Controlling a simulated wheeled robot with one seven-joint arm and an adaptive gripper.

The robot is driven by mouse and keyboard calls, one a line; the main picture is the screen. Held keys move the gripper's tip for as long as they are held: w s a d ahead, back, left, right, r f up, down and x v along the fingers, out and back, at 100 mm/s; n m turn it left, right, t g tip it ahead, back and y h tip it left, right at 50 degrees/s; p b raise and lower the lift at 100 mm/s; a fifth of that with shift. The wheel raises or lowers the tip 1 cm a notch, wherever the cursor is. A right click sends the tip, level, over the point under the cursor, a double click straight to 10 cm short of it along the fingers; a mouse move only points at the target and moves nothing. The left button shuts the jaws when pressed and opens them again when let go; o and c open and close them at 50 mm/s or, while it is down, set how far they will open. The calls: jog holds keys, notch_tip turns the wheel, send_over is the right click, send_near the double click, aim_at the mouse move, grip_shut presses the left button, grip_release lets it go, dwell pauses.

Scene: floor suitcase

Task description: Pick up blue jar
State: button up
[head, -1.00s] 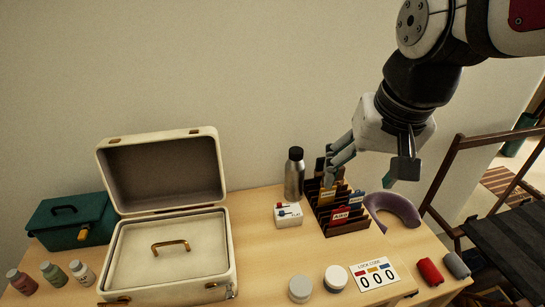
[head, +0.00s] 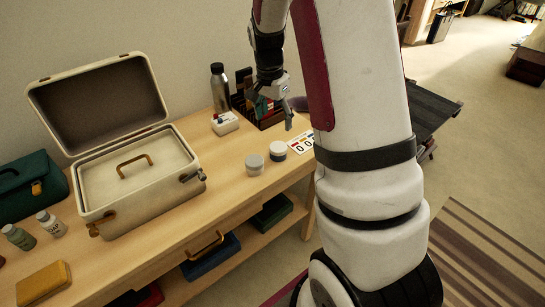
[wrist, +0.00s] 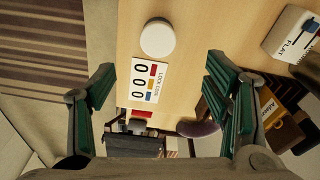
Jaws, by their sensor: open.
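No clearly blue jar shows. Two small jars stand upright near the table's front edge in the head view. One has a white lid and a dark, possibly navy, body: the dark jar (head: 278,151). The other, a pale grey jar (head: 254,165), stands to its left. In the wrist view a round white lid (wrist: 157,37), apparently the dark jar's, lies beyond the fingertips; its body is hidden below. My gripper (head: 275,110) is open and empty, behind the jars over the table's right part. Its green fingers are spread wide in the wrist view (wrist: 160,75), touching no jar.
A lock code card (head: 301,142) lies right of the dark jar. A white switch box (head: 225,122), a steel bottle (head: 219,88) and a dark organizer (head: 244,104) stand behind. The open cream suitcase (head: 188,184) fills the left. My arm hides the table's right end.

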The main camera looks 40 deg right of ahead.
aim_at(278, 146)
jog(key=f, duration=0.4)
jog(key=d+f, duration=0.1)
jog(key=f, duration=0.8)
jog(key=shift+d+f+b, duration=0.3)
jog(key=shift+d+b, duration=0.05)
jog(key=shift+b, duration=0.05)
jog(key=c, duration=1.3)
